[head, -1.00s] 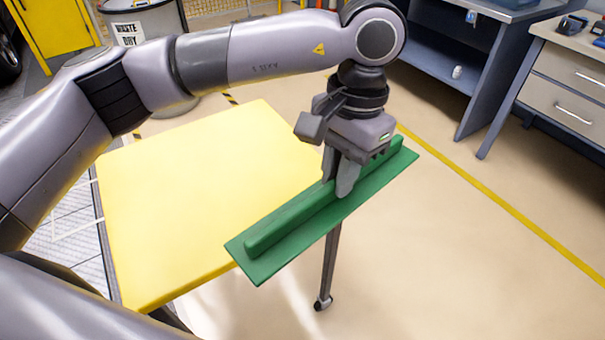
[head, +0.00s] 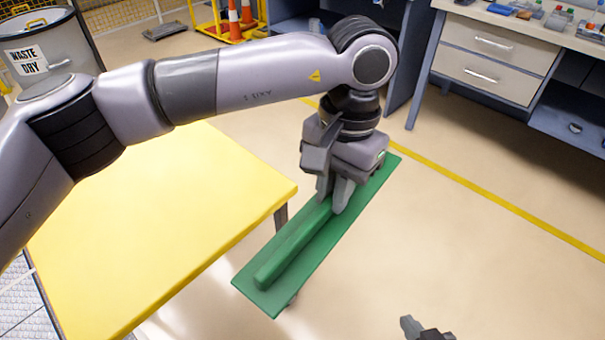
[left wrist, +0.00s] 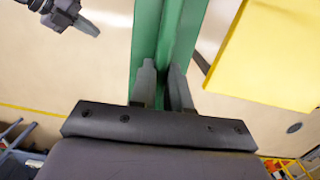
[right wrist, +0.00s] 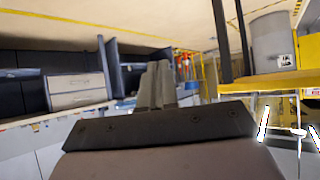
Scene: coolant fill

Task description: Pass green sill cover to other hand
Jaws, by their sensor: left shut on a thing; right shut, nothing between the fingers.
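The green sill cover (head: 283,262) is a long flat strip with a raised rib along its middle. My left gripper (head: 336,203) is shut on the rib and holds the cover in the air, beyond the right edge of the yellow table. In the left wrist view the cover (left wrist: 146,40) runs up between the fingers (left wrist: 161,82). My right gripper (head: 408,328) shows at the bottom edge of the head view, apart from the cover. In the right wrist view its fingers (right wrist: 156,82) are together with nothing between them.
The yellow table (head: 160,230) stands to the left of the cover, its top clear. A waste bin (head: 50,50) is at the back left. A drawer workbench (head: 495,60) with small items is at the back right. Open floor lies right of the cover.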

